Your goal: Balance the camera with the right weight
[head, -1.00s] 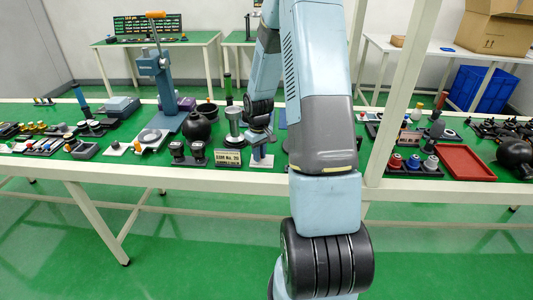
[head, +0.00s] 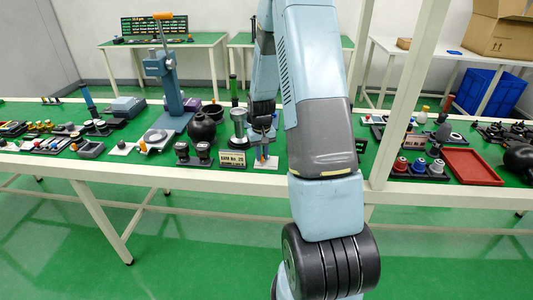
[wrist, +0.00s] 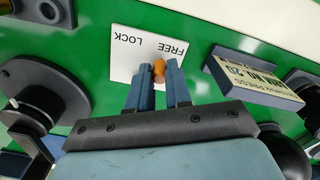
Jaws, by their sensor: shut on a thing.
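My gripper (wrist: 159,88) points at a small white plate (wrist: 128,64) printed FREE and LOCK. Its two blue-grey fingers are closed around a small orange knob (wrist: 159,68) at the plate's edge. In the head view my gripper (head: 263,152) is low over the same white plate (head: 264,163) near the table's front edge, partly behind my arm. A camera and a balancing weight cannot be told for certain. Two dark round pieces (head: 192,154) stand left of the plate.
A sign reading No. 20 (head: 232,159) stands beside the plate. It also shows in the wrist view (wrist: 254,78). A red tray (head: 470,166) lies to the right.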

